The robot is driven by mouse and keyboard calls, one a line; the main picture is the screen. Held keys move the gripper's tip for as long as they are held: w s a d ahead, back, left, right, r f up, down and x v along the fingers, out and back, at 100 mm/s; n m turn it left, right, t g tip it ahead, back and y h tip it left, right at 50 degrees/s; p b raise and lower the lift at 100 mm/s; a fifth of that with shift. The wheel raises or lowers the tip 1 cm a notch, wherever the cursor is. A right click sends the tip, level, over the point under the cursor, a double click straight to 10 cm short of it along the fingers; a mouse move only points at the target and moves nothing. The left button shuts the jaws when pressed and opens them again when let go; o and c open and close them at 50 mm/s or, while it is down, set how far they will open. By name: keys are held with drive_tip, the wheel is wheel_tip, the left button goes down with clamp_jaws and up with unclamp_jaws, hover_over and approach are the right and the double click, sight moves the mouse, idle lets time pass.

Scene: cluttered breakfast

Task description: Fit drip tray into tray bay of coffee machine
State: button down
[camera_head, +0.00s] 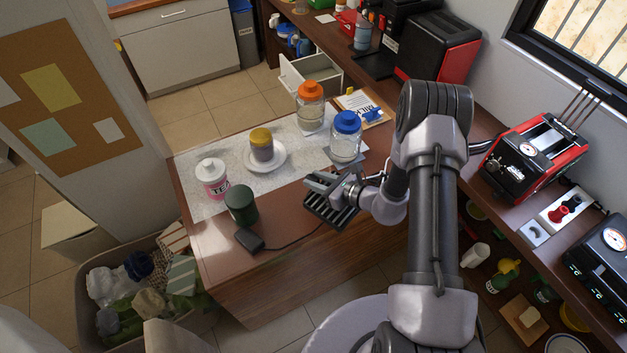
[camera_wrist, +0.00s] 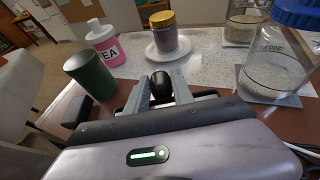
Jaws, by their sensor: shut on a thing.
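The drip tray (camera_head: 328,212) is a dark slatted piece held above the front right of the wooden table. My gripper (camera_head: 346,187) is shut on it. In the wrist view, my gripper's fingers (camera_wrist: 163,93) close around a rounded black part (camera_wrist: 162,83), apparently the tray's grip; the rest of the tray is hard to make out there. A black and red machine (camera_head: 442,48) on the back counter looks like the coffee machine, well away from my gripper. A flat black piece (camera_head: 374,66) lies in front of it. I cannot make out the tray bay.
A green canister (camera_head: 241,204), a dark box (camera_head: 249,239) with a cable, and a pink tea jar (camera_head: 213,179) stand left of the tray. A blue-lidded jar (camera_head: 346,138) stands behind my gripper. An open drawer (camera_head: 310,77) juts out behind.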

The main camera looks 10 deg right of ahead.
drive_tip(key=shift+w, duration=0.15)
drive_tip(key=shift+r, duration=0.15)
drive_tip(key=shift+n+g+y, duration=0.5)
drive_tip(key=shift+n+y, duration=0.2)
drive_tip(key=r+b, duration=0.1)
drive_tip(key=s+r+b, duration=0.1)
drive_tip(key=r, duration=0.1)
drive_tip(key=s+d+r+b, duration=0.1)
drive_tip(key=r, duration=0.1)
drive_tip(key=shift+s+r, duration=0.15)
drive_tip(key=shift+r, duration=0.1)
drive_tip(key=s+r+n+g+y+b, duration=0.1)
drive_tip(key=s+r+g+b, duration=0.1)
drive_tip(key=s+r, duration=0.3)
drive_tip(key=shift+s+r+n, duration=0.3)
drive_tip(key=shift+s+r, duration=0.1)
drive_tip(key=shift+s, duration=0.25)
